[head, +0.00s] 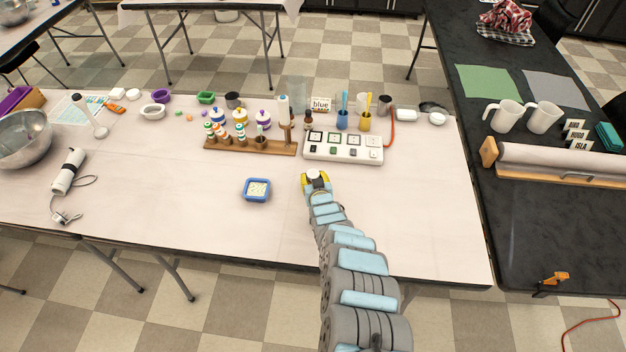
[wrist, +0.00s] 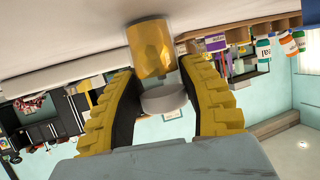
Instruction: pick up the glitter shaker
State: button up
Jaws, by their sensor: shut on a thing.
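The glitter shaker has a gold body (wrist: 150,48) and a pale grey-white cap (wrist: 163,99), seen in the wrist view. In the head view only its white top (head: 316,174) shows between the yellow fingers. My gripper (head: 316,181) is at the middle of the pale table, right of the blue tray. In the wrist view its two yellow fingers (wrist: 160,72) close on the shaker from both sides, near the cap end. The gold end is close to the tabletop; I cannot tell whether it touches.
A blue tray (head: 257,189) lies left of my gripper. Behind stand a wooden rack (head: 250,146) with several labelled bottles and a white panel (head: 343,148) with dark squares. Cups with brushes stand behind the panel. The table's front and right parts are clear.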

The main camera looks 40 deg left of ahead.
jog(key=shift+r, duration=0.1)
notch_tip(320, 180, up, 33)
jog(key=p, duration=2.8)
